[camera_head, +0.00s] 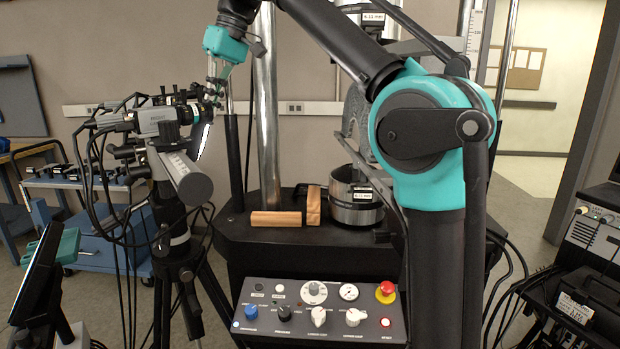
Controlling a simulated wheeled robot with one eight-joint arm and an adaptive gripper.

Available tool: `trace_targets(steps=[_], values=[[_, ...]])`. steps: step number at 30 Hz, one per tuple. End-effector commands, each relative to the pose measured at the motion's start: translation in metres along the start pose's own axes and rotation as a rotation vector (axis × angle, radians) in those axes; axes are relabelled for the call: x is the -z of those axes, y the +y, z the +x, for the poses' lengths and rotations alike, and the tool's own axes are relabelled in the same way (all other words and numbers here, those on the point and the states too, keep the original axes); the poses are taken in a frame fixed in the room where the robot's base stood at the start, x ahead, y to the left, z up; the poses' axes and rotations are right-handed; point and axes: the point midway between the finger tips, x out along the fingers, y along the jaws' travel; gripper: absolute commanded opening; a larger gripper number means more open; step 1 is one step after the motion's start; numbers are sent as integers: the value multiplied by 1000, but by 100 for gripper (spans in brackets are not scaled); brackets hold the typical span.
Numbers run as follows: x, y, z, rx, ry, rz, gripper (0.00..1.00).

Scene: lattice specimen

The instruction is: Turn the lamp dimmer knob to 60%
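My arm reaches over from the right, and my gripper (214,82) points down at the upper left, close to a camera rig (160,120) on a black tripod. A narrow bright white panel (203,140), perhaps the lamp, shows just below my gripper. The fingers are small and overlap dark parts of the rig, so whether they touch a knob or are open or shut is unclear. I cannot make out a lamp dimmer knob or its scale there.
A control panel (270,340) with several knobs and a red stop button (386,291) is in front. Wooden blocks (276,219) and a metal cylinder (356,205) stand on the black machine base. Loose cables hang around the tripod (178,240). A blue cart (95,235) is behind left.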

Motion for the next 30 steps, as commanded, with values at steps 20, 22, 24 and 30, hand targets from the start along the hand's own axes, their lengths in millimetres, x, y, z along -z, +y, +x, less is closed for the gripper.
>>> trace_targets(steps=[20, 22, 24, 30], values=[[2, 9, 0, 0, 1, 1, 0], [2, 9, 0, 0, 1, 1, 0], [2, 10, 0, 0, 1, 1, 0], [-4, 11, 0, 0, 1, 1, 0]])
